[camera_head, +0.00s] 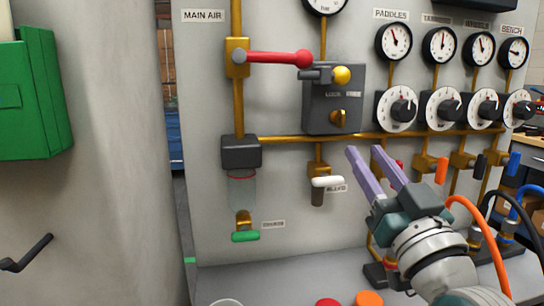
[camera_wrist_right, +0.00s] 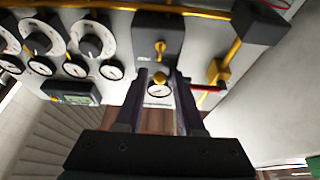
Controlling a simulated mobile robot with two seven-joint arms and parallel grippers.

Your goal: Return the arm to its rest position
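My right gripper (camera_head: 365,151) is in front of the grey panel (camera_head: 215,185), with its two purple fingers pointing up and to the left. The fingers stand apart with nothing between them. In the right wrist view the open fingers (camera_wrist_right: 160,75) also show a gap, with a gauge and a yellow knob seen beyond it. My right arm comes in from the lower right of the head view. The fingertips appear just right of the white-handled bleed valve (camera_head: 327,181); I cannot tell how far they are from the panel. My left gripper is not in view.
The red main air lever (camera_head: 280,57) points right. A lock box (camera_head: 333,97) and several gauges and dials (camera_head: 397,109) line the panel. Orange and blue hoses (camera_head: 476,222) run close to my right wrist. A red cap (camera_head: 328,302) shows at the bottom edge. A green box (camera_head: 35,95) hangs left.

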